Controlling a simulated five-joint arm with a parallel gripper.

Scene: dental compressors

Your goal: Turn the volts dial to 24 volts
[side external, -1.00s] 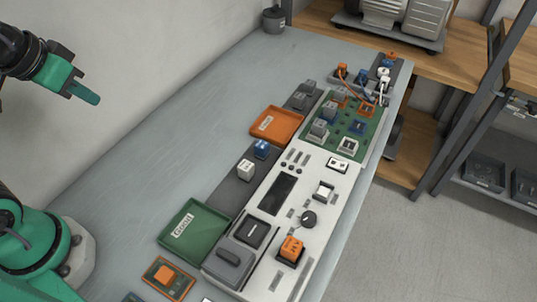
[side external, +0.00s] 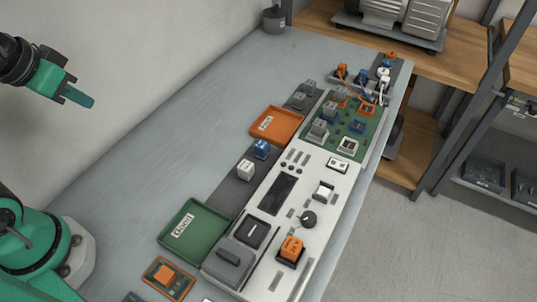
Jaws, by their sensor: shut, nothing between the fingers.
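A round black dial (side external: 308,218) sits on the white control panel (side external: 318,170), right of the dark display and above the orange block. It looks like the volts dial, but its markings are too small to read. A thin pointer line seems to show at its left side; the value it points to cannot be made out. My gripper (side external: 86,99) is at the upper left, in the air over the grey bench, far from the panel. Its green fingers are together, with nothing held.
An orange block (side external: 291,248) stands in a socket on the panel. A green tray (side external: 215,222) and an orange tray (side external: 277,123) lie left of the panel. White and blue blocks stand between them. A green circuit board (side external: 370,135) is behind.

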